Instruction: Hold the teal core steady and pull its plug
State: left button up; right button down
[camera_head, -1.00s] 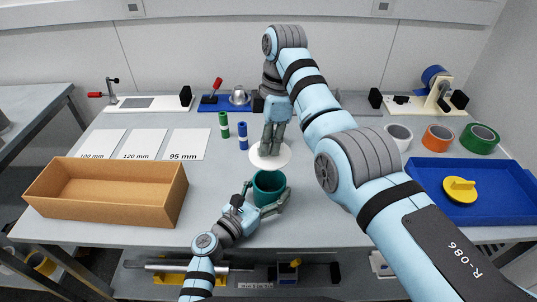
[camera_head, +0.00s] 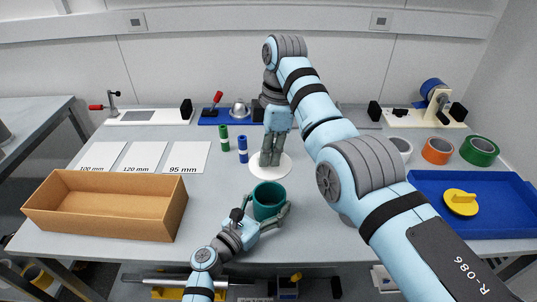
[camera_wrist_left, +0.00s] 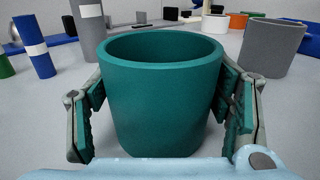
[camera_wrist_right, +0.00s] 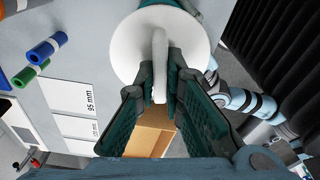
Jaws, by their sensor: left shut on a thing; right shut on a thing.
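The teal core (camera_head: 268,203) stands upright near the front middle of the table. My left gripper (camera_head: 262,221) is shut around its outside, and the left wrist view shows one pad on each side of the core (camera_wrist_left: 163,100). The core's top is open and no plug sits in it. My right gripper (camera_head: 270,160) is shut on the fin of a white plug (camera_head: 284,165), a round disc, and holds it beyond the core, apart from it. The right wrist view shows the fin between the finger pads and the plug's disc (camera_wrist_right: 128,48).
An open cardboard box (camera_head: 105,222) stands left. A blue tray (camera_head: 500,213) holding a yellow plug (camera_head: 461,201) is at right. Blue (camera_head: 242,150) and green (camera_head: 224,137) rolls stand behind. Orange (camera_head: 437,151) and green (camera_head: 478,151) cores stand back right. My right arm covers the middle right.

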pick_arm(q)
jog(key=shift+f, duration=0.1)
jog(key=o, duration=1.4)
jog(key=shift+w, duration=0.1)
jog(key=shift+c, duration=0.2)
pick_arm(e)
jog(key=shift+w, duration=0.1)
